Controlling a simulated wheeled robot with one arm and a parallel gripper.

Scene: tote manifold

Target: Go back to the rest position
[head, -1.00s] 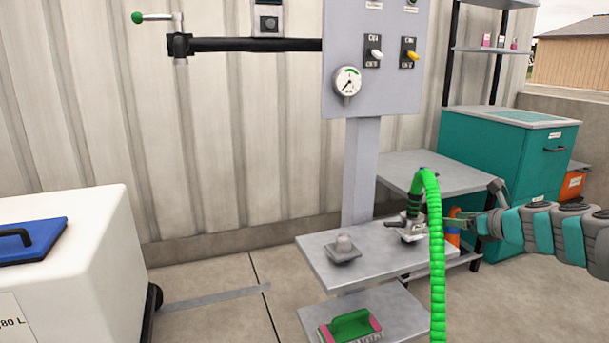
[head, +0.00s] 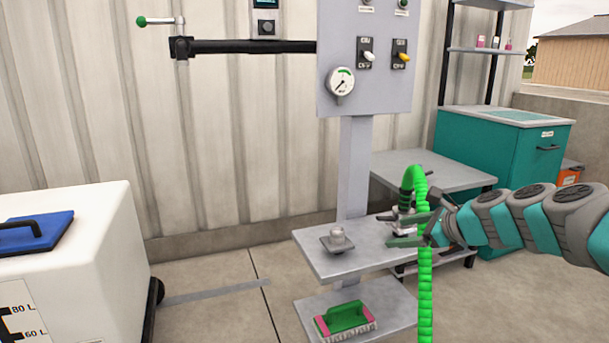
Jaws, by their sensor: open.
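My gripper (head: 410,229) is at the right end of the upper grey shelf. Its jaws are open, one above the other, and point left. The green hose (head: 425,290) bends over at its top and hangs down past the gripper, hiding part of it. The hose's bent end meets a dark metal fitting (head: 404,211) at the shelf's right side. The gripper overlaps this fitting in the picture; I cannot tell whether they touch.
A grey knob on a square base (head: 337,240) sits on the upper shelf (head: 330,262). A green and pink brush (head: 346,318) lies on the lower shelf. A gauge panel (head: 365,90) stands behind. A white tank (head: 75,235) is left, a teal cabinet (head: 500,160) right.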

